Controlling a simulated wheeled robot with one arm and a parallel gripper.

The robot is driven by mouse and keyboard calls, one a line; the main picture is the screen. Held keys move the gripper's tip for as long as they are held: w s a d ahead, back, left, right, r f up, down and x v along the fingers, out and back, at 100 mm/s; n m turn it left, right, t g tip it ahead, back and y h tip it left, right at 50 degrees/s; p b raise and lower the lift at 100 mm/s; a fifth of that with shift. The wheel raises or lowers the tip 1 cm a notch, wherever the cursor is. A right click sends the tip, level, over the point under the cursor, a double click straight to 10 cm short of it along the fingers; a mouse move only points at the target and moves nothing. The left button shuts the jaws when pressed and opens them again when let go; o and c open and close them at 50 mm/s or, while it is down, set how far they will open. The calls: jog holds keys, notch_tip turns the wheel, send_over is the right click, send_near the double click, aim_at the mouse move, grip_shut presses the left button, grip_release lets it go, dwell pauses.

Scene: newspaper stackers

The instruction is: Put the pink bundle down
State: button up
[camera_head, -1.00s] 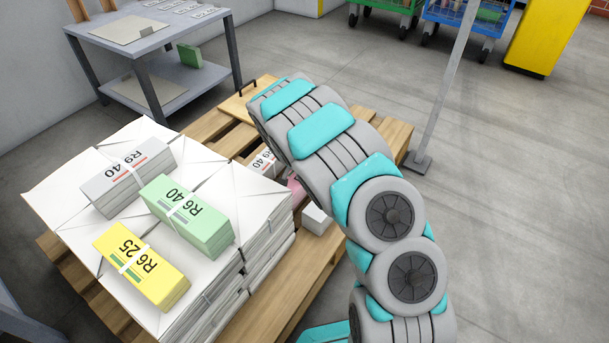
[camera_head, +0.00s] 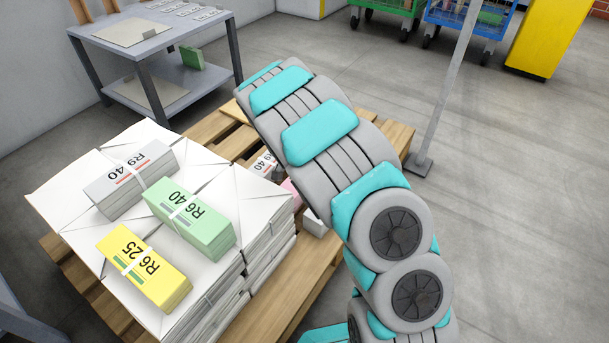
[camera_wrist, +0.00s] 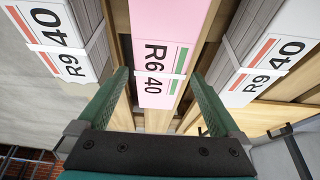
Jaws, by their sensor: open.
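The pink bundle (camera_wrist: 160,55), marked R6 40 with a white band, lies on the wooden pallet in the wrist view, between two white bundles marked R9 40. A small part of it (camera_head: 291,190) shows in the head view beside my arm. My gripper (camera_wrist: 162,85) is open, with one green finger on each side of the pink bundle's near end. Whether the fingers touch it I cannot tell. In the head view my arm hides the gripper and most of the bundle.
One white bundle (camera_wrist: 62,35) is close on the left and another (camera_wrist: 262,55) on the right. A tall paper stack (camera_head: 245,205) with grey, green (camera_head: 190,215) and yellow (camera_head: 143,268) bundles on top stands beside my arm. A metal post (camera_head: 440,100) rises behind the pallet (camera_head: 395,137).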

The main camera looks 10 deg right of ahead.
jog(key=v, duration=0.4)
jog(key=shift+r, duration=0.1)
jog(key=shift+s+a+r, duration=0.15)
jog(key=shift+r, duration=0.25)
jog(key=shift+s+r, duration=0.1)
jog(key=shift+r, duration=0.05)
jog(key=s+d+r+n+g, duration=0.1)
jog(key=s+d+r, duration=0.3)
jog(key=s+r, duration=0.45)
jog(key=s+d+r+n+g, duration=0.25)
jog(key=s+r, duration=0.35)
jog(key=s, duration=0.5)
jog(key=s+a+r+n+y, duration=0.1)
jog(key=s, duration=0.7)
jog(key=s+a+r+n+g+y, duration=0.1)
jog(key=s+n, duration=0.1)
jog(key=s, duration=0.7)
jog(key=s+a+r+n+y, duration=0.1)
jog(key=s+n, duration=0.1)
jog(key=s, duration=0.6)
jog(key=shift+s+r, duration=0.3)
jog(key=shift+r, duration=0.1)
jog(key=shift+a+n+g, duration=0.1)
jog(key=shift+n+g, duration=0.15)
